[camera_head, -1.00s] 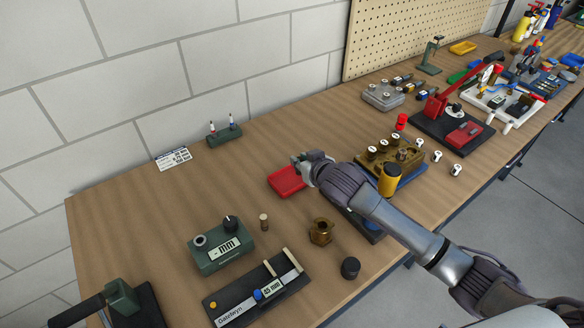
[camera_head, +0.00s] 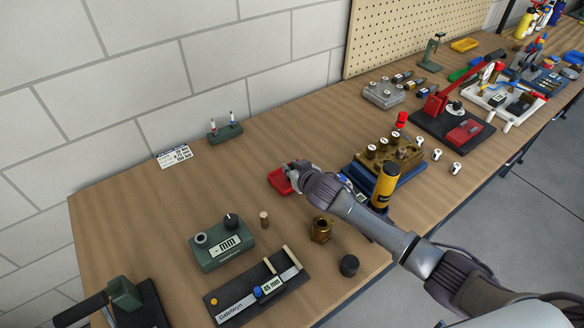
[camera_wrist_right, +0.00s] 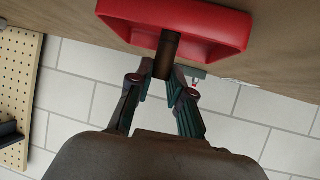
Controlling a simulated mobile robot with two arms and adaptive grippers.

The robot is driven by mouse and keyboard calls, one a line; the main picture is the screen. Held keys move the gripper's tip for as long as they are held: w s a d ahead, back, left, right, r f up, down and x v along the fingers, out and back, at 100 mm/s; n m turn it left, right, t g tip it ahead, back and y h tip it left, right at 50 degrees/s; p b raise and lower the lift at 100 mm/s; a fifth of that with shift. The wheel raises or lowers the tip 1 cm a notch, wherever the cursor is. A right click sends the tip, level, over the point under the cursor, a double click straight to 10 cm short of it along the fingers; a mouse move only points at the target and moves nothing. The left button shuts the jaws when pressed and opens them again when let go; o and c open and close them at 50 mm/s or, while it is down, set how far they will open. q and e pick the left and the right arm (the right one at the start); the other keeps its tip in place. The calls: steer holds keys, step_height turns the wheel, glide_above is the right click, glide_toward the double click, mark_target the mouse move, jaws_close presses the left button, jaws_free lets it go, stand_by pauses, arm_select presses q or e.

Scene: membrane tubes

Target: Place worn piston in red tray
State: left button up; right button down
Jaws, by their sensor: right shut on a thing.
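The red tray (camera_head: 279,184) lies on the wooden bench, partly covered by my right gripper (camera_head: 293,172) in the head view. In the right wrist view, the tray (camera_wrist_right: 215,28) fills the top of the picture. A dark brown cylindrical piston (camera_wrist_right: 167,52) is held between the fingertips of my right gripper (camera_wrist_right: 162,80). Its far end overlaps the tray's hollow, inside the rim in the picture. I cannot tell whether it touches the tray floor. The piston is hidden in the head view. My left gripper is out of view.
A yellow cylinder (camera_head: 384,186) and a brass block with several pistons (camera_head: 401,158) stand right of the arm. A green gauge (camera_head: 222,245), a brass nut-like part (camera_head: 321,229) and a black measuring fixture (camera_head: 250,298) stand nearer.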

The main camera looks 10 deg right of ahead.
steer(key=c, duration=1.1)
jaws_free()
steer(key=shift+f, duration=0.1)
steer(key=v, duration=1.2)
steer(key=shift+b, duration=0.35)
